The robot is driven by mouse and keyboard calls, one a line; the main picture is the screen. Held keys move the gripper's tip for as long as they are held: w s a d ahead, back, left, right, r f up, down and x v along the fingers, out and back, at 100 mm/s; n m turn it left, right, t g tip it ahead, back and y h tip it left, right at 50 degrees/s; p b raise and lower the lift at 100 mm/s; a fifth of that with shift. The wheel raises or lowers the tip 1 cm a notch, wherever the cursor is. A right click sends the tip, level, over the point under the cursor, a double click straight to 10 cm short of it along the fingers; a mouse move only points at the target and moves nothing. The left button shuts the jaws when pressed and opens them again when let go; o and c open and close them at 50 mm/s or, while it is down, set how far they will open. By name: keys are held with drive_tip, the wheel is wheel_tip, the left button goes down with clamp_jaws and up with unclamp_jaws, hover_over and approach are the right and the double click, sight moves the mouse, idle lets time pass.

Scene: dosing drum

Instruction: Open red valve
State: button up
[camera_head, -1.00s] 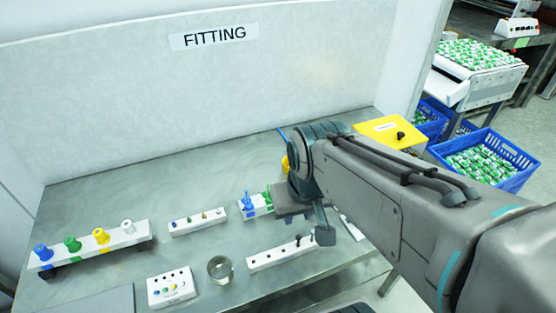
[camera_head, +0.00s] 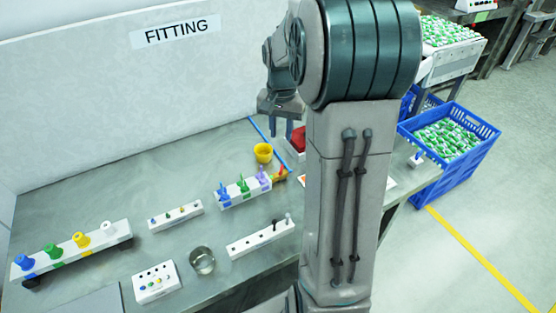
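A white block (camera_head: 243,191) on the table carries a row of small upright valves: blue (camera_head: 224,193), green (camera_head: 243,184) and purple (camera_head: 262,176). At its right end is a small red valve (camera_head: 281,171) with an orange base, partly close to my arm. My gripper (camera_head: 281,132) points down above the back of the table, up and behind the red valve and apart from it. Its two fingers look apart with nothing between them. My arm link hides the area just right of the valve.
A yellow cup (camera_head: 263,152) stands behind the valve row. A red object (camera_head: 299,139) is partly hidden by my arm. Nearer are a glass (camera_head: 202,260), a white peg block (camera_head: 260,238) and a white panel (camera_head: 156,282). Large coloured knobs (camera_head: 81,240) stand left.

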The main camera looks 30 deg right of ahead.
sight(281, 169)
wheel_tip(281, 169, down, 14)
drive_tip(key=shift+r+p, duration=0.15)
drive_tip(key=shift+p, duration=0.45)
clamp_jaws()
